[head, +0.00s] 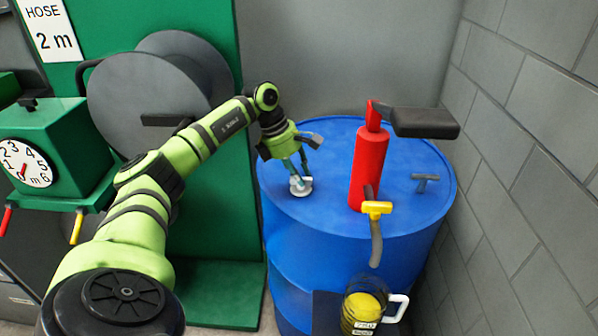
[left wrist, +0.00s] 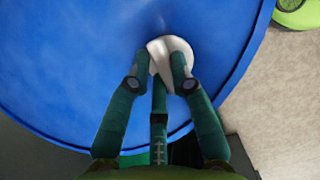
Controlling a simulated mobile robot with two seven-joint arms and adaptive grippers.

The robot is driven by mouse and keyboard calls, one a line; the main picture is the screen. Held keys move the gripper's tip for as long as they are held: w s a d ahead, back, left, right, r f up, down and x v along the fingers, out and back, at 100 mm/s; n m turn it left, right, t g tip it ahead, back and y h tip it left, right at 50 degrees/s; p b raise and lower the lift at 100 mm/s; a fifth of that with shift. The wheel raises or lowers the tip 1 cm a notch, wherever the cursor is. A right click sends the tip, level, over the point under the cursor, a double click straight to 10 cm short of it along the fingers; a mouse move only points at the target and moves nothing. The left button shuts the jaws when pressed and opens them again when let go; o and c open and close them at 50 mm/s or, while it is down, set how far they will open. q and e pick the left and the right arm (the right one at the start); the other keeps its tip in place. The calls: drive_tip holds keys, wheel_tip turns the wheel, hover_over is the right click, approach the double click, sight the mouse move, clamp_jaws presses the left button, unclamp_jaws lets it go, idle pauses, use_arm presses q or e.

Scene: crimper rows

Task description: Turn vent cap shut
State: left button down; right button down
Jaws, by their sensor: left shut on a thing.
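The vent cap (head: 301,191) is a small white-grey round cap on the left part of the blue drum's top. My left gripper (head: 300,180) points down at it, with its fingertips on the cap. In the left wrist view the white cap (left wrist: 168,48) sits between the fingers of my left gripper (left wrist: 162,72), which are closed on it. The fingers cover part of the cap, so its exact turned position is hard to read. My right gripper is in neither view.
A red hand pump (head: 370,165) with a black handle (head: 425,122) and yellow-fitted spout (head: 376,210) stands on the blue drum (head: 330,235). A small grey T-shaped fitting (head: 425,182) is at its right. A hose reel (head: 150,95) and dial box (head: 60,150) stand left; a block wall (head: 530,150) is right.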

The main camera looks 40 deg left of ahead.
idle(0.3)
use_arm(q)
drive_tip(key=c, duration=1.1)
unclamp_jaws()
drive_tip(key=shift+r, duration=0.1)
drive_tip(key=v, duration=1.2)
drive_tip(key=shift+a, duration=0.1)
